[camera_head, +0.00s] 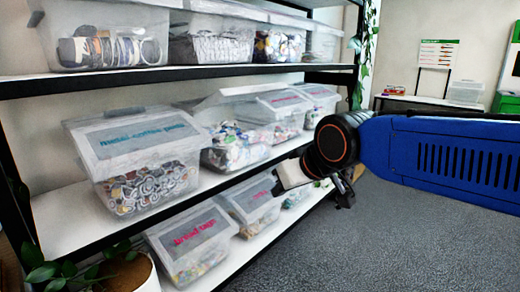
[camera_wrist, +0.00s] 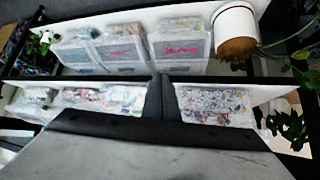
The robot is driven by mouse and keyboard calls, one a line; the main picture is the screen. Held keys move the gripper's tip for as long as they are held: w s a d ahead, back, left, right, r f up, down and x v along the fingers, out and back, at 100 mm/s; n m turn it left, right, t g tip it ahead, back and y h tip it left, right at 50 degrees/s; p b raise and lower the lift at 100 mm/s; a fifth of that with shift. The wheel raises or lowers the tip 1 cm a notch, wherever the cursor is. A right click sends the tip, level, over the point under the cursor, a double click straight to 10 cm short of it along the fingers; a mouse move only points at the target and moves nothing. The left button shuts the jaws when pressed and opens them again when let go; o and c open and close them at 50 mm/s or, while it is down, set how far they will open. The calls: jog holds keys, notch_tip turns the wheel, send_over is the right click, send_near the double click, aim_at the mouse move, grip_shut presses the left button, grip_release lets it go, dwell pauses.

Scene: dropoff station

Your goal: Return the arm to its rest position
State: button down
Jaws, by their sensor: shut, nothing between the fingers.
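My blue arm (camera_head: 440,158) reaches in from the right in the head view, with a dark round joint at its left end. My gripper (camera_head: 345,190) hangs beyond that joint, in front of the shelf's right part, and is partly hidden by the arm. In the wrist view, the dark fingers of my gripper (camera_wrist: 160,88) are together, with nothing between them. They point toward the shelf and its bins, apart from them as far as I can tell.
A shelf (camera_head: 65,215) with lidded clear bins (camera_head: 145,190) on several levels fills the left. A white plant pot (camera_head: 150,280) stands at the lower left and shows in the wrist view (camera_wrist: 235,22). Grey floor (camera_head: 380,240) lies open at the right. A table (camera_head: 420,100) stands behind.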

jog(key=s+d+f+m+g+h, duration=0.1)
jog(key=s+d+f+m, duration=0.1)
jog(key=s+d+f, duration=0.3)
jog(key=s+d+f+m+g+h, duration=0.1)
jog(key=s+d+f+m+h, duration=0.1)
jog(key=s+d+f, duration=0.4)
jog(key=s+d+f+m+g+h, duration=0.1)
jog(key=s+d+f, duration=0.4)
jog(key=d, duration=0.8)
jog(key=shift+s+d+f+m+h, duration=0.35)
jog(key=shift+s+m, duration=0.25)
jog(key=shift+s, duration=0.6)
